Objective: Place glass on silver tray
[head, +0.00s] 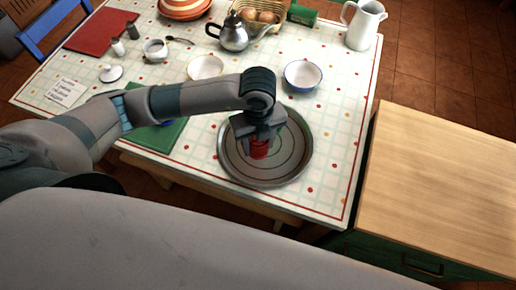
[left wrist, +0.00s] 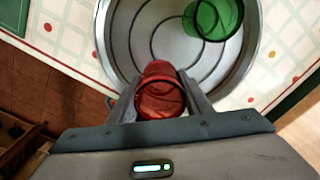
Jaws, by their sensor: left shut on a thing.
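The silver tray (head: 232,168) is a round grey tray with a raised rim near the front edge of the table. My left gripper (head: 258,142) is over the tray, shut on a red glass (head: 259,150). In the left wrist view the red glass (left wrist: 160,92) sits between the two fingers, with the tray (left wrist: 125,35) behind it. I cannot tell whether the red glass touches the tray. A green glass (left wrist: 213,18) is in the tray near its rim in the left wrist view; in the head view my gripper hides it. My right gripper is not in view.
A blue-rimmed bowl (head: 303,75), a white bowl (head: 206,67) and a metal teapot (head: 234,36) stand behind the tray. A green board (head: 160,137) lies left of it. A wooden-topped cabinet (head: 440,190) is at the right.

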